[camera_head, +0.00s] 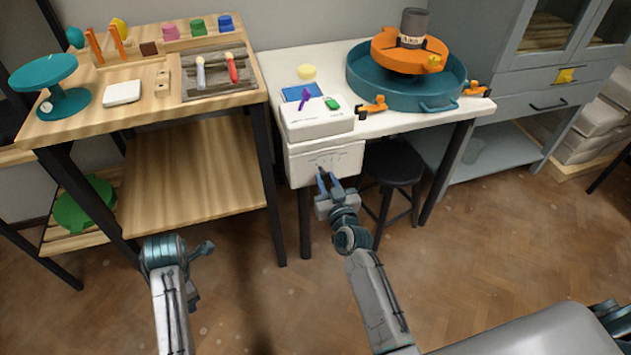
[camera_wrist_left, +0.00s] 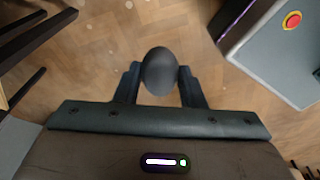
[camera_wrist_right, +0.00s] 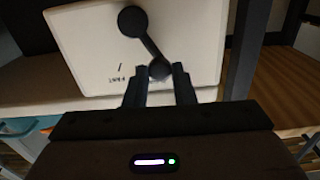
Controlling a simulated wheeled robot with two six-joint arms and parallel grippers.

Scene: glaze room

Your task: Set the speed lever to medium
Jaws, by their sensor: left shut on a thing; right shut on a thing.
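The speed lever is a dark arm (camera_wrist_right: 146,42) with a round pivot at one end and a round knob (camera_wrist_right: 159,69) at the other. It is on the white front panel (camera_wrist_right: 85,45) of the control box. My right gripper (camera_wrist_right: 159,75) is shut on the knob. A mark and the word FAST, upside down in the right wrist view, show beside the knob; other labels are hidden or unreadable. In the head view my right gripper (camera_head: 325,178) is at the panel (camera_head: 345,160). My left gripper (camera_wrist_left: 158,72) is shut on a dark rounded thing (camera_wrist_left: 160,72), away from the panel, above the floor.
The white box (camera_head: 318,122) stands on the white table (camera_head: 385,125), beside a teal basin (camera_head: 360,85) with an orange wheel. A black stool (camera_head: 393,162) stands right of the panel. A wooden bench (camera_head: 150,115) with tools is at the left. Open floor lies in front.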

